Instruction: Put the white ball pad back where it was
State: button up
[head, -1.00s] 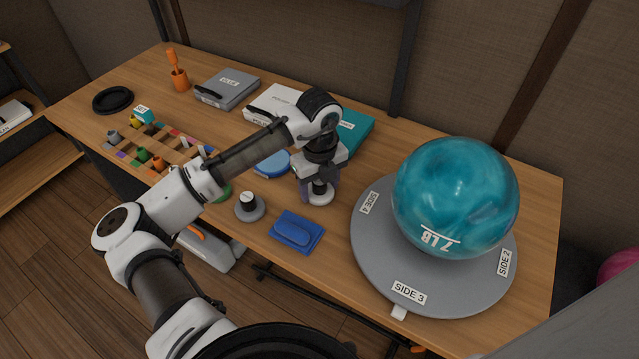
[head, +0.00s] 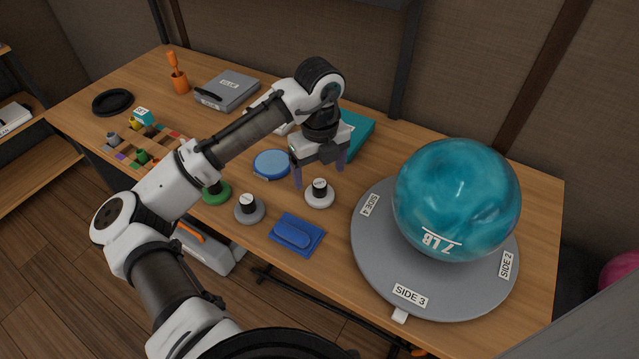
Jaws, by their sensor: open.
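The white ball pad (head: 319,200) is a small white disc with a black labelled knob on top. It stands upright on the wooden table, left of the grey turntable. My gripper (head: 321,177) is above it, pointing down, with its two fingers apart. The fingertips are around or just above the knob's height, and nothing is held between them. A grey pad (head: 249,209) and a green pad (head: 216,193) of the same kind stand in a row to its left.
A large teal 7 LB ball (head: 456,199) rests on the grey turntable (head: 375,262) at right. A blue folded cloth or pouch (head: 297,235) lies in front. A blue round case (head: 271,164) and a teal box (head: 355,134) are behind. A wooden rack (head: 150,145) is at left.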

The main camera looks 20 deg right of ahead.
aim_at(320, 184)
notch_tip(320, 184, up, 6)
jog(key=shift+r, duration=0.1)
